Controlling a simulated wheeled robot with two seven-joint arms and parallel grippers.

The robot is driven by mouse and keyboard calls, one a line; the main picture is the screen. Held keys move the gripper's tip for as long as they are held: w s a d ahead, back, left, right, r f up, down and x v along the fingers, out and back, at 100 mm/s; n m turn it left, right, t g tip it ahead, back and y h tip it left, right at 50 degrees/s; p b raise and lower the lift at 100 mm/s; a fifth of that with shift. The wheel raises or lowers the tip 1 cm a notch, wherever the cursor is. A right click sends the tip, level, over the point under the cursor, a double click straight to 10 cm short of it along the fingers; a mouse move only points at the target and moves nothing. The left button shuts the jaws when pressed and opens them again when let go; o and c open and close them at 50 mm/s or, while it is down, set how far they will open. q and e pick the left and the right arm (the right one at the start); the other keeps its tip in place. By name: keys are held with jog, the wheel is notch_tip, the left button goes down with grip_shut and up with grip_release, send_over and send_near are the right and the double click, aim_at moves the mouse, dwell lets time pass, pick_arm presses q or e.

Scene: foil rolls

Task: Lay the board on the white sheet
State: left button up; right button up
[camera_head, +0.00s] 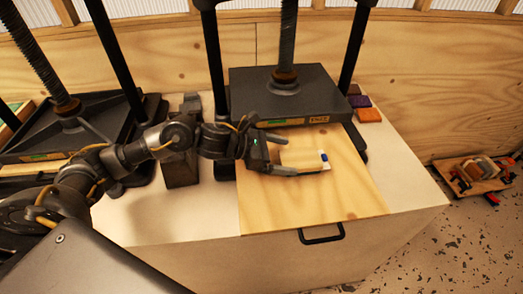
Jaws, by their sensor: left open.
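A wide plywood board (310,205) lies flat on the white-topped bench, its far part under the press plate. A small pale rectangular piece (300,158) is on or just above the plywood. I cannot tell whether it is the white sheet or a smaller board. A little white and blue item (324,157) is at its right end. My left gripper (303,156) is open over the plywood, with one finger behind the pale piece and the other along its front edge. I cannot tell whether they touch it. My right gripper is out of view.
A dark press plate (290,92) with a screw and posts stands just behind my left gripper. Another press (75,125) is at the left. Purple (359,101) and orange (369,115) blocks sit at the back right. The bench front has a black handle (321,237).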

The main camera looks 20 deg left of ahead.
pick_arm(q)
jog(key=b+v, duration=0.2)
jog(key=v, duration=0.6)
jog(key=shift+s+a+f, duration=0.1)
jog(key=shift+s+a, duration=0.05)
jog(key=shift+a, duration=0.1)
jog(key=shift+s+a+r+b, duration=0.3)
jog(key=shift+a+r, duration=0.05)
jog(key=shift+a, duration=0.05)
